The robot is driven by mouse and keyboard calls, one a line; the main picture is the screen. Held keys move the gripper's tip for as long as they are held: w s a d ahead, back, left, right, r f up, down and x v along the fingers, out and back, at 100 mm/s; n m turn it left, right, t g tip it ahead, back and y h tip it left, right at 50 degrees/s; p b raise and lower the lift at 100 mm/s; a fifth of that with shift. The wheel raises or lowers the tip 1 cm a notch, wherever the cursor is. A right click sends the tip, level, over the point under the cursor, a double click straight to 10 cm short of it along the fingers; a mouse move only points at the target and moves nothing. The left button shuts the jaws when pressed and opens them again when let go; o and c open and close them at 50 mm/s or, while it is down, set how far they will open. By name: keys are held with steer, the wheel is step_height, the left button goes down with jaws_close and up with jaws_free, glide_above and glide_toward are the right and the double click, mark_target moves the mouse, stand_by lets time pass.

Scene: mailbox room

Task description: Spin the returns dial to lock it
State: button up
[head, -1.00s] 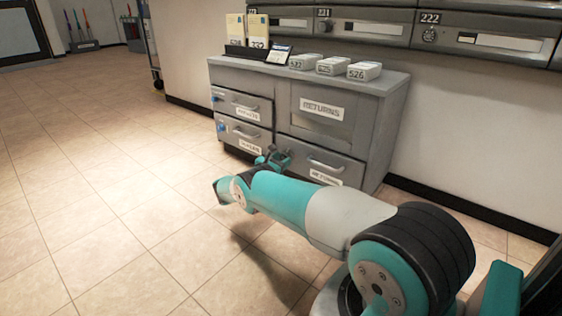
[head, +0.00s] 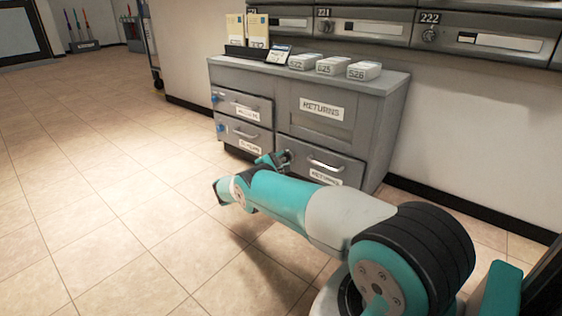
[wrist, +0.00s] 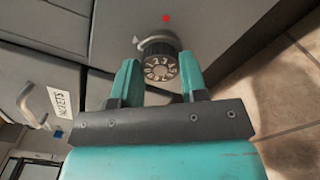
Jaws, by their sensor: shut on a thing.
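The returns dial (wrist: 160,62) is a dark round knob with a pale numbered face, on the grey front of the returns drawer (wrist: 225,25). In the wrist view, my gripper (wrist: 158,78) has one teal finger on each side of it and is shut on it. A red dot shows on the panel above the dial, with a small pale pointer at its upper left. In the head view, my gripper (head: 274,160) is at the left end of the lower right drawer (head: 318,161), labelled RETURNS, where my arm hides part of the front.
The grey cabinet (head: 392,105) has a larger RETURNS panel (head: 322,122) above and two drawers at left. Numbered boxes (head: 333,66) and a card holder (head: 245,52) stand on top. Wall mailboxes (head: 486,38) hang above. Tiled floor is open at left.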

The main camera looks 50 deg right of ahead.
steer(key=m, duration=0.7)
steer(key=shift+f, duration=0.1)
steer(key=m, duration=0.7)
steer(key=shift+m, duration=0.3)
steer(key=m, duration=1.1)
steer(key=shift+w, duration=0.1)
steer(key=o, duration=0.9)
steer(key=shift+a, duration=0.1)
